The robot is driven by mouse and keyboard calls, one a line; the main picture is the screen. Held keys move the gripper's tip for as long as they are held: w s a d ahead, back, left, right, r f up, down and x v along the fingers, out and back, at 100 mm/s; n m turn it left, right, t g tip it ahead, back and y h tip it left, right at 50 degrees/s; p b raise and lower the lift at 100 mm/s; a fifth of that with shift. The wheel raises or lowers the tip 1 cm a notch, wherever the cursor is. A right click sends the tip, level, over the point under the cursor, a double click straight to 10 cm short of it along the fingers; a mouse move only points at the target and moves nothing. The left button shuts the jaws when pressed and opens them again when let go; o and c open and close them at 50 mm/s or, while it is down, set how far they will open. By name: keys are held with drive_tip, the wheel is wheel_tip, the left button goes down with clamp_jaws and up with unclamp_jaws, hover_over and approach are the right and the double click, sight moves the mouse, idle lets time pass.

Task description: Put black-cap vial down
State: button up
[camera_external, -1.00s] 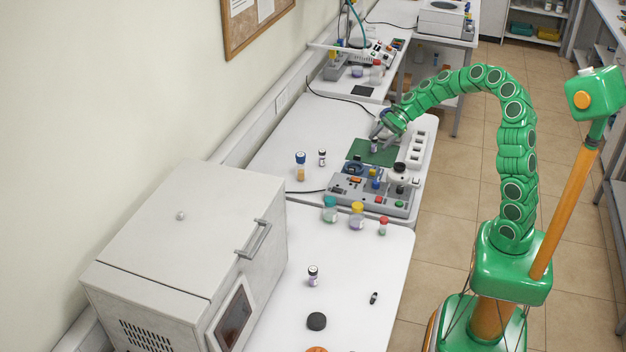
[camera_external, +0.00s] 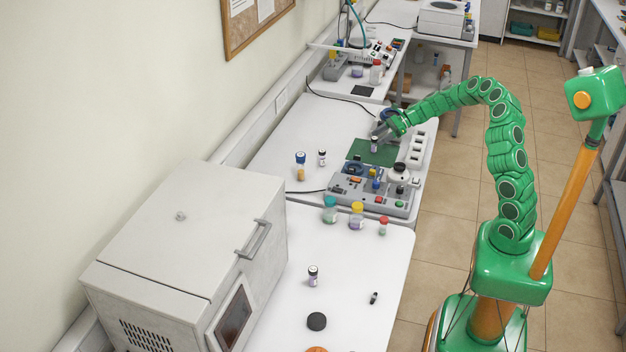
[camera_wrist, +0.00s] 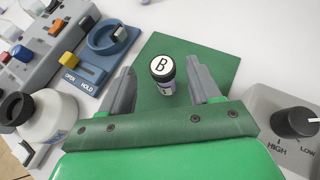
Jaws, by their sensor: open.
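In the external view the vial (camera_external: 374,147) is small, at the mat's (camera_external: 362,154) back part, just below my gripper (camera_external: 381,132). In the wrist view my gripper (camera_wrist: 160,76) is open, with one finger on each side of the vial. Gaps show between the vial and both fingers. The vial's lower part is mostly hidden below its cap in the wrist view.
A grey control panel (camera_external: 372,194) stands in front of the mat. Two vials (camera_external: 300,166) (camera_external: 322,157) stand to the left.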

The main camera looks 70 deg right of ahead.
sight(376, 138)
drive_tip(key=shift+x, duration=2.5)
drive_tip(key=shift+d+f, duration=0.15)
drive_tip(key=shift+c, duration=0.3)
clamp_jaws()
